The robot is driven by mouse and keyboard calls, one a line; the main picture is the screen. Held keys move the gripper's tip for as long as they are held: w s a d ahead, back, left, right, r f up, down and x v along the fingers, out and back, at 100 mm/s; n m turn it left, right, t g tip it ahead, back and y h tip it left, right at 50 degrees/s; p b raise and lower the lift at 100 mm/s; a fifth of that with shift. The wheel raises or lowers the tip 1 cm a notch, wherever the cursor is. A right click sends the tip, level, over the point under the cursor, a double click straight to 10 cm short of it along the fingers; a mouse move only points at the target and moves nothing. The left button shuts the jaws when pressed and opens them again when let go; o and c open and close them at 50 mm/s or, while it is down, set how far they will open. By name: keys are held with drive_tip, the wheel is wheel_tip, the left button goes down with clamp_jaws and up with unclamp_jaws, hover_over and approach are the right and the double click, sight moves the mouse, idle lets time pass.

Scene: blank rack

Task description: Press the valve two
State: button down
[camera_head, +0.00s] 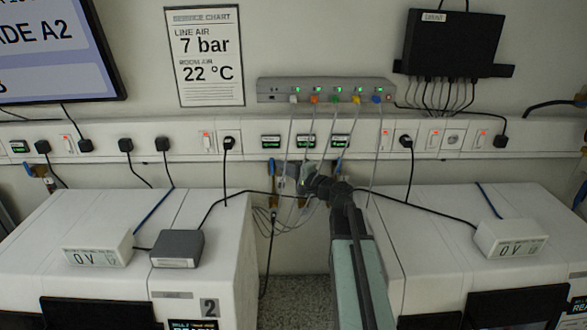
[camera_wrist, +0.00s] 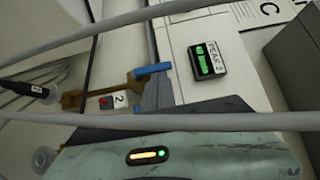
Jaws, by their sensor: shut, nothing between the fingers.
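In the wrist view, a brass valve (camera_wrist: 128,87) with a blue handle (camera_wrist: 153,69) sits on the wall beside a small tag marked 2 (camera_wrist: 120,100). My gripper (camera_wrist: 165,88) shows as dark grey, shut fingers close to the valve's handle; whether they touch cannot be told. In the head view, my gripper (camera_head: 312,184) is at the wall under the middle small display, among the blue-handled valves. It partly hides the middle valve. A left valve (camera_head: 271,170) shows beside it.
A green-lit display marked 2 (camera_wrist: 206,60) is near the valve. Grey cables (camera_wrist: 200,122) cross close to my gripper, and thin lines hang from the port box (camera_head: 325,90). White cabinets (camera_head: 230,240) stand on both sides of my arm, with a gap between them.

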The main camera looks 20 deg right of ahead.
drive_tip(key=shift+d, duration=0.1)
drive_tip(key=shift+w+a+r+p, duration=0.2)
drive_tip(key=shift+a+r+p, duration=0.2)
drive_tip(key=shift+a, duration=0.2)
idle(0.7)
drive_tip(key=shift+w+a+r+p, duration=0.15)
drive_tip(key=shift+a, duration=0.3)
drive_tip(key=shift+w+a+r+p, duration=0.15)
drive_tip(key=shift+a, duration=0.25)
drive_tip(key=shift+w+a, duration=0.35)
drive_tip(key=shift+a, duration=0.4)
drive_tip(key=shift+w+a+f, duration=0.2)
drive_tip(key=shift+w+a, duration=0.05)
drive_tip(key=shift+a, duration=0.35)
drive_tip(key=shift+a+f, duration=0.1)
drive_tip(key=shift+a, duration=0.05)
